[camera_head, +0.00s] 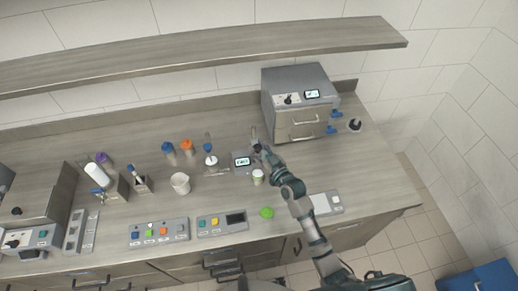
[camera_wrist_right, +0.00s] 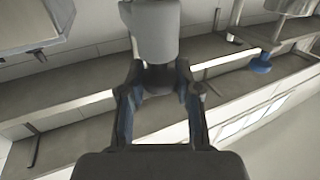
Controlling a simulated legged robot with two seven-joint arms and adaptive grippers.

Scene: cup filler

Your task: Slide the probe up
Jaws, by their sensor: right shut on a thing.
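My right arm comes in from the bottom right in the head view. Its gripper (camera_head: 260,149) is at the small device with a lit screen (camera_head: 242,161), by a short upright grey part (camera_head: 254,133). In the right wrist view a light grey cylindrical body (camera_wrist_right: 155,32), which looks like the probe, stands between the two fingers of the right gripper (camera_wrist_right: 158,85). The fingers are shut on its narrower, darker lower part. In the head view the gripper hides much of the grip. My left gripper is not in view.
A grey box machine with drawers (camera_head: 300,103) stands behind the right gripper. A small white cup (camera_head: 258,177) and a green object (camera_head: 267,212) are close to my right arm. A white cup (camera_head: 180,183), bottles and button panels (camera_head: 158,231) are to the left.

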